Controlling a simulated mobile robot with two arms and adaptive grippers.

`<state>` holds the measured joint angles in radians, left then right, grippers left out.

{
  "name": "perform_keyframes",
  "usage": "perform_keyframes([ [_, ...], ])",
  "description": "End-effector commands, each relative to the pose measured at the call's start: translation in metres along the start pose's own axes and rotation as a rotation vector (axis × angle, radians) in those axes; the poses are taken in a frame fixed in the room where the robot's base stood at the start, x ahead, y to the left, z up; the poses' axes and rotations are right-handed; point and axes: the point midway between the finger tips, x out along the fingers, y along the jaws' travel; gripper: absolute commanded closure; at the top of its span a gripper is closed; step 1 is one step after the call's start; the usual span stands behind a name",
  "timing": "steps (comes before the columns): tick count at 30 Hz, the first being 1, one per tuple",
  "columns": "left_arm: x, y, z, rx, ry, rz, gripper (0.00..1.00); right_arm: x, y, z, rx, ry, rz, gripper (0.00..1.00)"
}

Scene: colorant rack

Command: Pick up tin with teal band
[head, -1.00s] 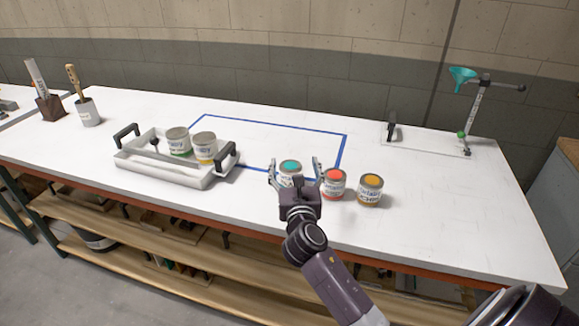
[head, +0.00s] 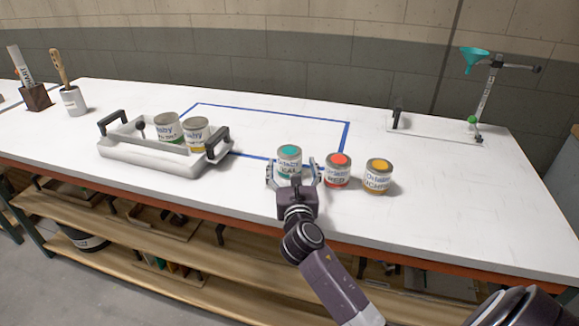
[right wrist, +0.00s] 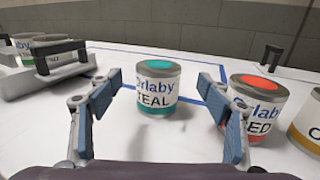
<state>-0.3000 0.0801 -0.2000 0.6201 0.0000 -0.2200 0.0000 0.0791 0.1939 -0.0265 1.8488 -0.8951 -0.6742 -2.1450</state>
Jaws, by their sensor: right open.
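The tin with the teal band (head: 289,161) stands upright on the white table, with a teal lid patch and a label reading TEAL in the right wrist view (right wrist: 156,88). My right gripper (head: 295,172) is open, with its fingers on either side of the tin's near part. In the right wrist view the open gripper (right wrist: 160,110) has its two fingers apart, the tin centred a little beyond and between them, with gaps on both sides. My left gripper is not in view.
A red tin (head: 337,171) stands close to the right finger, with a yellow tin (head: 377,177) beyond it. A tray (head: 150,158) with handles holds two tins at left. A blue taped outline (head: 347,140) lies behind. A stand with a teal funnel (head: 487,95) is at back right.

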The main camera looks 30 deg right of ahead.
Motion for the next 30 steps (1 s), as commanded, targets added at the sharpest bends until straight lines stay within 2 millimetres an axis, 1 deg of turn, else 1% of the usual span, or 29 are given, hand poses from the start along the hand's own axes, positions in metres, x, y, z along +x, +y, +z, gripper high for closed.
perform_keyframes([
  [1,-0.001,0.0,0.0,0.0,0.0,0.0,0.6,0.006,0.0,0.002,0.0,-0.001,-0.002,0.29],
  [8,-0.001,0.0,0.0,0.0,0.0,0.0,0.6,0.03,0.001,0.001,0.001,0.001,-0.003,0.29],
  [12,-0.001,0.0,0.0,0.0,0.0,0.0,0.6,0.05,0.002,0.0,0.002,0.0,-0.002,0.29],
  [15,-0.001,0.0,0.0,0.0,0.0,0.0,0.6,0.061,0.002,-0.001,0.0,0.001,-0.002,0.29],
  [19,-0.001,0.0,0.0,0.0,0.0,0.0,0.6,0.067,0.002,0.0,0.0,0.0,0.0,0.29],
  [25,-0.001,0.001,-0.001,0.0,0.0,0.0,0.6,0.067,0.002,-0.001,0.0,0.001,0.0,0.29],
  [26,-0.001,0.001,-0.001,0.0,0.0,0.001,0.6,0.067,0.002,-0.001,0.0,0.001,0.0,0.31],
  [30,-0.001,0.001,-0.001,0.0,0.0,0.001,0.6,0.067,0.002,-0.001,0.0,0.001,-0.001,0.46],
])
